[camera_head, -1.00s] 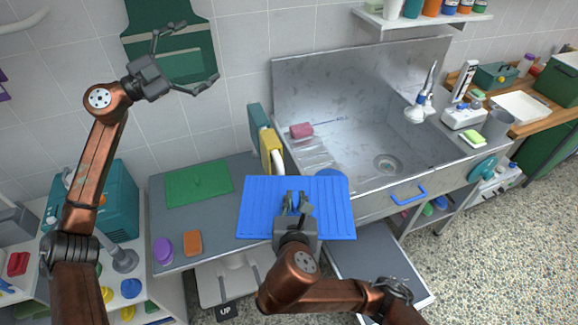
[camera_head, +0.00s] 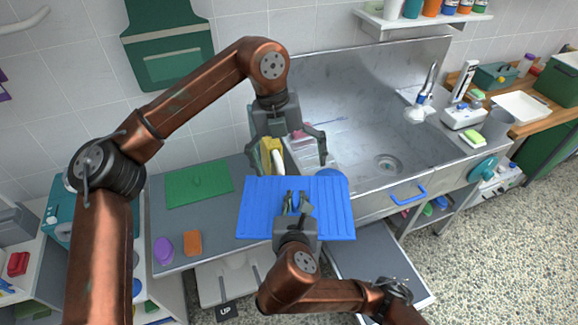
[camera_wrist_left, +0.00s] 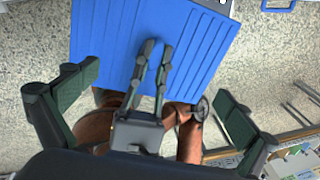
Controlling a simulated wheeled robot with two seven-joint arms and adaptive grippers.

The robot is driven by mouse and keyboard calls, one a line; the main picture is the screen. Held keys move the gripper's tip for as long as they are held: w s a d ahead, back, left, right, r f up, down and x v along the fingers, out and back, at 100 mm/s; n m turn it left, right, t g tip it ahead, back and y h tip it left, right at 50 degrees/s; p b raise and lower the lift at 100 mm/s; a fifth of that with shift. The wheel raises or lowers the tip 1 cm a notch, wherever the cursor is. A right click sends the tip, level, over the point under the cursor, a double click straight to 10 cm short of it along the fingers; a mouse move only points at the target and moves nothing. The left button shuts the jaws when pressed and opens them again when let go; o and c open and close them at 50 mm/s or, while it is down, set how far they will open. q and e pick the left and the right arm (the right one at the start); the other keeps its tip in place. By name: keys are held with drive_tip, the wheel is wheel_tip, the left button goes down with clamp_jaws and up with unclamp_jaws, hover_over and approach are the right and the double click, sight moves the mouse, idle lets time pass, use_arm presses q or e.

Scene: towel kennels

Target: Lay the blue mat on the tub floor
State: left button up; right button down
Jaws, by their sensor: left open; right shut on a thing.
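The blue mat (camera_head: 330,215) is a flat ribbed rectangle held out in front of the tub. My right gripper (camera_head: 292,200) is shut on the mat near its middle. The mat also fills the upper middle of the left wrist view (camera_wrist_left: 200,50), with the right gripper's fingers on it. My left gripper (camera_head: 290,165) is open and empty, above and just behind the mat's far edge, by the tub's left end. The steel tub (camera_head: 350,135) is empty around its drain, with a pink object (camera_head: 302,131) near its left wall. The mat hides part of the tub's front left.
A grey counter left of the tub bears a green mat (camera_head: 198,185), an orange sponge (camera_head: 193,243) and a purple round item (camera_head: 163,250). A yellow item (camera_head: 268,150) stands at the tub's left wall. A faucet sprayer (camera_head: 420,105) rises at the right. A blue handle (camera_head: 407,195) juts from the tub front.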

sight(294, 198)
use_arm(q)
drive_tip(key=x, duration=0.8)
drive_tip(key=a+x, duration=0.1)
drive_tip(key=x, duration=0.3)
drive_tip(key=shift+s+f, duration=0.1)
drive_tip(key=shift+s, duration=0.1)
drive_tip(key=shift+c, duration=0.6)
use_arm(e)
drive_tip(key=shift+r, duration=0.1)
